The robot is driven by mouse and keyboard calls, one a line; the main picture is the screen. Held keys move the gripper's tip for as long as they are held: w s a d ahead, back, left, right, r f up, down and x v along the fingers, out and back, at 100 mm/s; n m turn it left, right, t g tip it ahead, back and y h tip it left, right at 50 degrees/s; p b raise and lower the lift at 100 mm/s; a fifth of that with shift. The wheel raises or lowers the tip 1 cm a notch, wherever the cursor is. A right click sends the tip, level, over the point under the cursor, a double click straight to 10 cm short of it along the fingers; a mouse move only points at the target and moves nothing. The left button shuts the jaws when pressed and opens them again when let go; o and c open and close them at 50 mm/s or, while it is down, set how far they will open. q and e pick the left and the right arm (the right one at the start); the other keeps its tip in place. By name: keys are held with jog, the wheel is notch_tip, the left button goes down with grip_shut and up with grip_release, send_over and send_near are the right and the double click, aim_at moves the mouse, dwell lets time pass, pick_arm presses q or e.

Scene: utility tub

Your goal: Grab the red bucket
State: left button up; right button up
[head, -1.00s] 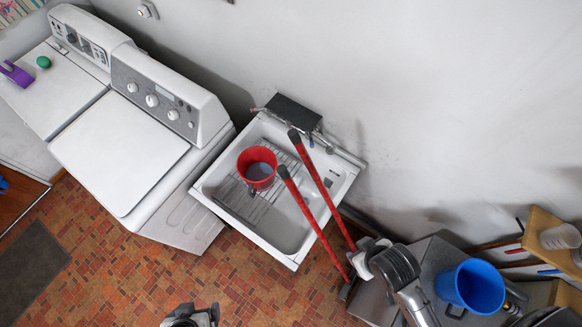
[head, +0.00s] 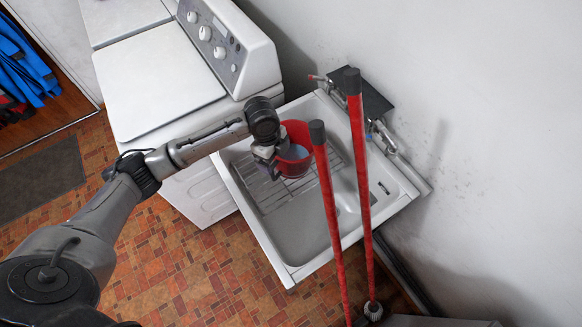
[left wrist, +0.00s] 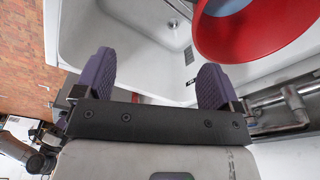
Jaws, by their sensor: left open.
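The red bucket (head: 297,131) sits on the wire rack inside the white utility tub (head: 300,272), near its back left part. Its inside shows a pale blue-grey area. My left gripper (head: 270,160) is at the bucket's left side in the head view, and its wrist hides part of the bucket's rim. In the left wrist view my left gripper (left wrist: 155,72) is open with nothing between its two purple fingers. The red bucket (left wrist: 207,42) is at the upper right there, beyond the right finger. I cannot tell whether they touch. My right gripper is not in view.
Two red-handled poles (head: 330,210) (head: 358,150) rise in front of the tub's right part. A faucet (head: 378,130) is at the tub's back edge. A white washer (head: 160,80) stands to the left. Tiled floor (head: 215,270) is open in front.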

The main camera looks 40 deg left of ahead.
pick_arm(q)
jog(key=b, duration=0.2)
send_near(274, 163)
jog(key=r, duration=0.1)
jog(key=shift+m, duration=0.4)
jog(key=f, duration=0.2)
jog(key=f+b, duration=0.1)
jog(key=f, duration=0.1)
jog(key=f+b, duration=0.1)
jog(key=f, duration=0.1)
jog(key=shift+w+d+f, duration=0.15)
jog(key=shift+d+f, duration=0.25)
jog(key=shift+f, duration=0.7)
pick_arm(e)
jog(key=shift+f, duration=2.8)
pick_arm(q)
jog(key=shift+d+f+b, duration=0.15)
jog(key=shift+f+b, duration=0.2)
jog(key=shift+f, duration=0.9)
jog(key=shift+d+f+b, duration=0.2)
jog(key=shift+f+b, duration=0.1)
jog(key=shift+f, duration=0.95)
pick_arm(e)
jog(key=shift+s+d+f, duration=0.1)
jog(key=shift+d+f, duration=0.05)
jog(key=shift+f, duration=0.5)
pick_arm(q)
jog(key=shift+c, duration=0.3)
